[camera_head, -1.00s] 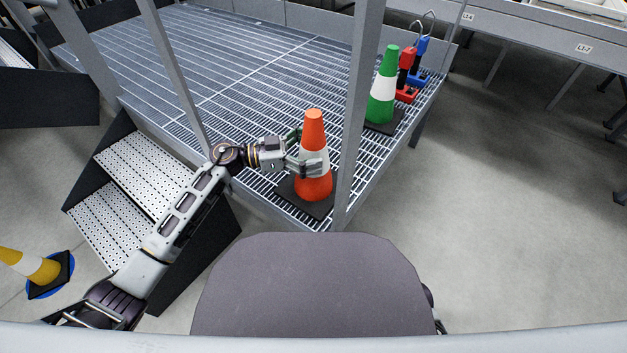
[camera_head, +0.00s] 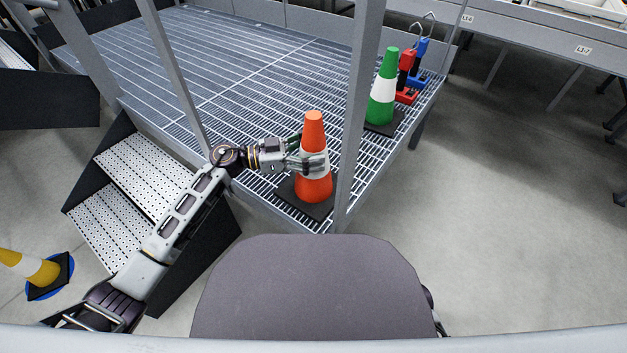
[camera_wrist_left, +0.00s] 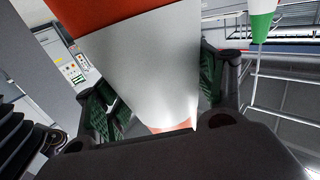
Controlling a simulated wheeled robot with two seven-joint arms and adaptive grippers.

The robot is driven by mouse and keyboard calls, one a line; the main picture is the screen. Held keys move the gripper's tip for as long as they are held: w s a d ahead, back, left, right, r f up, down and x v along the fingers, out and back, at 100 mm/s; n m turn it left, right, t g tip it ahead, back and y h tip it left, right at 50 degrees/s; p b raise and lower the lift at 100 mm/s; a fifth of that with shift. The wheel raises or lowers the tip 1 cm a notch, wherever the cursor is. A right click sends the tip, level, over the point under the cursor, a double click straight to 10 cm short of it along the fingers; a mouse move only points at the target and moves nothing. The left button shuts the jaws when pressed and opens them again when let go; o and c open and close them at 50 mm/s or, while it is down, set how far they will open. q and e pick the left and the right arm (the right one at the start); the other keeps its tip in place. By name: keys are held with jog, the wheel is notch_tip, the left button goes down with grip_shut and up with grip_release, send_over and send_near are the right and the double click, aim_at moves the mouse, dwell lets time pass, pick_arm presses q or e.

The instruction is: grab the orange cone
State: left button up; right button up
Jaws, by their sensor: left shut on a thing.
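The orange cone (camera_head: 314,188) with a white band and a dark square base stands upright on the near corner of the grated catwalk (camera_head: 220,60). My left gripper (camera_head: 314,163) is shut on the cone at its white band, with a finger on either side. In the left wrist view the white band (camera_wrist_left: 150,70) fills the middle, between the green-padded fingers of the left gripper (camera_wrist_left: 155,95). The cone's base is hidden in that view. My right gripper is not in view.
A grey post (camera_head: 360,110) rises just right of the cone. A green cone (camera_head: 382,95) and red (camera_head: 405,80) and blue (camera_head: 422,65) items stand farther back. Perforated steps (camera_head: 140,170) and a yellow cone (camera_head: 35,268) are at left. Floor at right is clear.

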aim_at(314, 119)
pick_arm(q)
jog(key=shift+r, duration=0.2)
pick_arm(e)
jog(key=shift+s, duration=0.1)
pick_arm(q)
jog(key=shift+r+p, duration=0.65)
jog(key=shift+r, duration=0.4)
notch_tip(314, 119, up, 5)
jog(key=shift+f+p, duration=0.15)
jog(key=shift+p, duration=1.1)
jog(key=shift+r+p, duration=0.65)
jog(key=shift+r, duration=0.8)
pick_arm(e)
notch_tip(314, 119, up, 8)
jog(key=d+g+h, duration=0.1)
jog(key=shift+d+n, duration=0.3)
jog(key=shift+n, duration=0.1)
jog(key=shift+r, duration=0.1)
